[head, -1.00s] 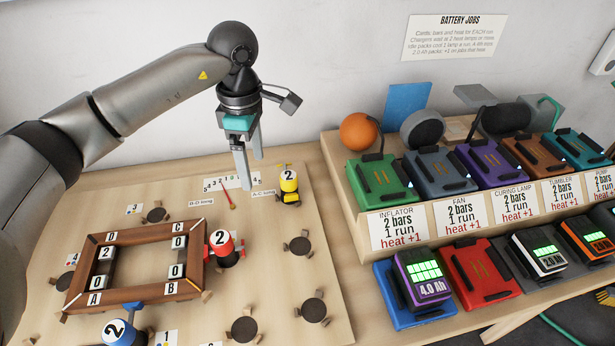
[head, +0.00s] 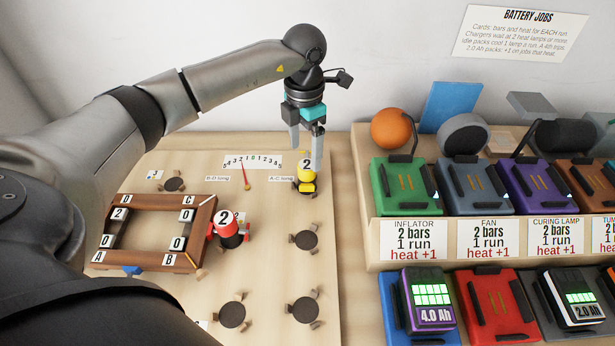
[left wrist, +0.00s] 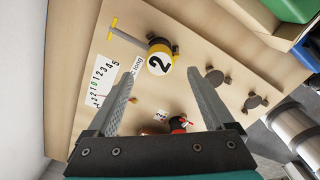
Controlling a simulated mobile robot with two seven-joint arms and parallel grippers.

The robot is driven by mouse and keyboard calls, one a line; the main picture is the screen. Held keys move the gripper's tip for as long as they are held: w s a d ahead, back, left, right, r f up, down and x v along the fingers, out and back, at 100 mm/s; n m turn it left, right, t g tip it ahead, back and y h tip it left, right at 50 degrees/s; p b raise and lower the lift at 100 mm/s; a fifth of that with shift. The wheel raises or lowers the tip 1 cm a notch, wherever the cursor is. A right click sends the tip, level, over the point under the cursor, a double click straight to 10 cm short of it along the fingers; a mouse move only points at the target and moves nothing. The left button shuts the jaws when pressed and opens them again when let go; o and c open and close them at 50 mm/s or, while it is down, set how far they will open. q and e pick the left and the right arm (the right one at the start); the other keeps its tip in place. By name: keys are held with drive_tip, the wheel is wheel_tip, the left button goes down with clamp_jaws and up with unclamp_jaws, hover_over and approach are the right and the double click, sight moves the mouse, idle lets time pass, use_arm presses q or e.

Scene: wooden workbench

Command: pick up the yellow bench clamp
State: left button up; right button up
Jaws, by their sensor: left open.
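The yellow bench clamp (head: 306,184) stands upright on the board near its back right corner, with a white top marked 2. My left gripper (head: 305,158) is open and empty, pointing down at the clamp, its near finger overlapping the clamp's top in the head view. In the left wrist view the clamp (left wrist: 160,48) shows beyond and between the fingertips (left wrist: 165,66), with its yellow T-handle reaching to the upper left. I see no clear contact. My right gripper is not in view.
A red clamp (head: 229,232) grips the wooden frame (head: 150,262) at left. A printed scale (head: 252,162) lies left of the yellow clamp. Dark round pads (head: 304,240) dot the board. The battery shelf (head: 372,246) stands close on the right.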

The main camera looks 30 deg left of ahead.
sight(307, 164)
use_arm(q)
drive_tip(key=f, duration=0.5)
drive_tip(key=f+b, duration=0.1)
drive_tip(key=f, duration=0.1)
drive_tip(key=shift+w+d+f, duration=0.1)
drive_tip(key=shift+w+f, duration=0.15)
clamp_jaws()
idle(0.5)
drive_tip(key=shift+r, duration=0.1)
